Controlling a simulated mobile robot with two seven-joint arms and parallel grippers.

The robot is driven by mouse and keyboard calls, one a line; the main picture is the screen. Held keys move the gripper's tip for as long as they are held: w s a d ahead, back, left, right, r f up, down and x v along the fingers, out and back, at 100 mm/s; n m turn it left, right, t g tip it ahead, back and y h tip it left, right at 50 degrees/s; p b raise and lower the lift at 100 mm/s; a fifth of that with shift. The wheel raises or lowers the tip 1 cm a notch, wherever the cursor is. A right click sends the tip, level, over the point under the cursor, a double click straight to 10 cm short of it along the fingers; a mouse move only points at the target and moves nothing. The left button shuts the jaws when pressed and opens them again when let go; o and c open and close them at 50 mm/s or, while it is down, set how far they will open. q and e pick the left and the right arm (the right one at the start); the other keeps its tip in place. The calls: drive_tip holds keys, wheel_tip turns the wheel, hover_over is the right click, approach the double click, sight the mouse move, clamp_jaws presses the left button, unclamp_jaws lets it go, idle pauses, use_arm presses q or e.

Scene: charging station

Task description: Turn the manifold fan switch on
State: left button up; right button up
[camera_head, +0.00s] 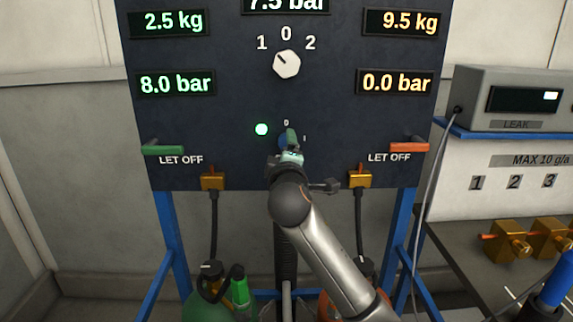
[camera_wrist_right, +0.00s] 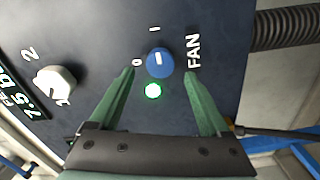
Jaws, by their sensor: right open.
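The fan switch is a round blue knob (camera_wrist_right: 160,61) on the dark panel, beside the label FAN, with marks 0 and I. In the wrist view its white line appears to point toward I. A green lamp (camera_wrist_right: 153,91) beside it is lit; it also shows in the head view (camera_head: 261,129). My right gripper (camera_wrist_right: 159,75) is open, its green fingers on either side of the knob and apart from it. In the head view the right gripper (camera_head: 290,143) covers most of the knob. My left gripper is not in view.
Above is a white selector knob (camera_head: 287,64) marked 1, 0, 2. A green lever (camera_head: 162,149) and an orange lever (camera_head: 409,147) stick out at the panel's sides. Hoses run below to bottles. A leak tester (camera_head: 520,95) stands at right.

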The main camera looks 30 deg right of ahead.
drive_tip(key=v, duration=0.7)
drive_tip(key=shift+s+a, duration=0.2)
drive_tip(key=shift+s, duration=0.1)
